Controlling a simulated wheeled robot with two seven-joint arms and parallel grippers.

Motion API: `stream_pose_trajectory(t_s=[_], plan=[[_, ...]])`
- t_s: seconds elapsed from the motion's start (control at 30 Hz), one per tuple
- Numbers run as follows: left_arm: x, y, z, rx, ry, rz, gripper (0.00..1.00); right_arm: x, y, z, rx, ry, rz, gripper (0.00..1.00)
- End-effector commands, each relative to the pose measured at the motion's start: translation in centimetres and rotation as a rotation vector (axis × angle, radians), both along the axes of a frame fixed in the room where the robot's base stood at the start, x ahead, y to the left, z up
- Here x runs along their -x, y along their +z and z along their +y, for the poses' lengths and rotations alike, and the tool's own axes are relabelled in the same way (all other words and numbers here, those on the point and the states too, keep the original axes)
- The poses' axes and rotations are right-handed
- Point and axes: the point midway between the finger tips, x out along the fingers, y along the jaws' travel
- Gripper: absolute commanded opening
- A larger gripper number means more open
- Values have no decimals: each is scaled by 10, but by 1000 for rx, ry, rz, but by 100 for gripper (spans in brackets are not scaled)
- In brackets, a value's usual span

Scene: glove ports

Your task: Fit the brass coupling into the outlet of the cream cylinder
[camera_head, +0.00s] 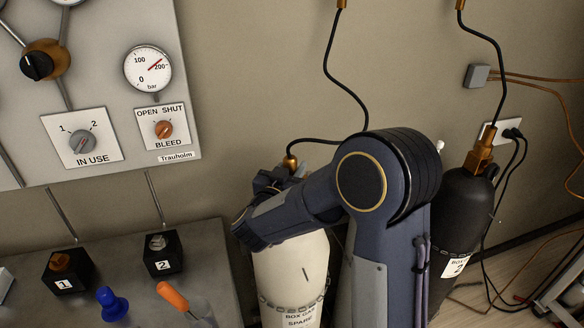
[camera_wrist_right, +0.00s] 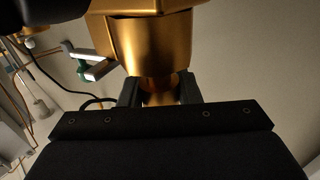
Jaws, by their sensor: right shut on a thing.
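The cream cylinder (camera_head: 290,275) stands upright at the bottom centre of the head view, with a chain around it. My right gripper (camera_head: 275,180) is above its top; my arm hides the outlet. The brass coupling (camera_head: 290,161), on the end of a black hose, shows just above the gripper. In the wrist view, my right gripper (camera_wrist_right: 158,93) is shut on the narrow end of brass (camera_wrist_right: 155,50), which widens upward and meets a broader brass block at the top edge. I cannot tell whether the coupling is seated. My left gripper is not in view.
A black cylinder (camera_head: 460,215) with a brass fitting (camera_head: 480,155) stands to the right. A grey panel (camera_head: 100,90) with gauge and knobs is on the wall at left. Below it, a grey bench (camera_head: 205,265) carries black blocks, a blue knob and an orange-handled tool.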

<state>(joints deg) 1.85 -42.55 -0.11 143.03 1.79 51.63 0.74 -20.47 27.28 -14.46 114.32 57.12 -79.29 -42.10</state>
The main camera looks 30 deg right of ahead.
Motion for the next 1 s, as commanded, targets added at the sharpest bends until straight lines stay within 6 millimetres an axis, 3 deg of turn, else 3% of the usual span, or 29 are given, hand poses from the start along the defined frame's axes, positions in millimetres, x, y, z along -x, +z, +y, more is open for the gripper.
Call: stream_pose_trajectory(t_s=[0.03,0.07,0.23,0.57,1.0], plan=[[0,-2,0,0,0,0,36,0,-2,0,2,0,-1,0],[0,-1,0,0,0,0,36,0,0,0,1,0,-2,34],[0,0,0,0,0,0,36,0,0,0,0,0,-1,56],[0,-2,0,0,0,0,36,2,-2,4,-1,2,1,56],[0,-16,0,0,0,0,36,43,-3,55,-1,3,-1,56]])
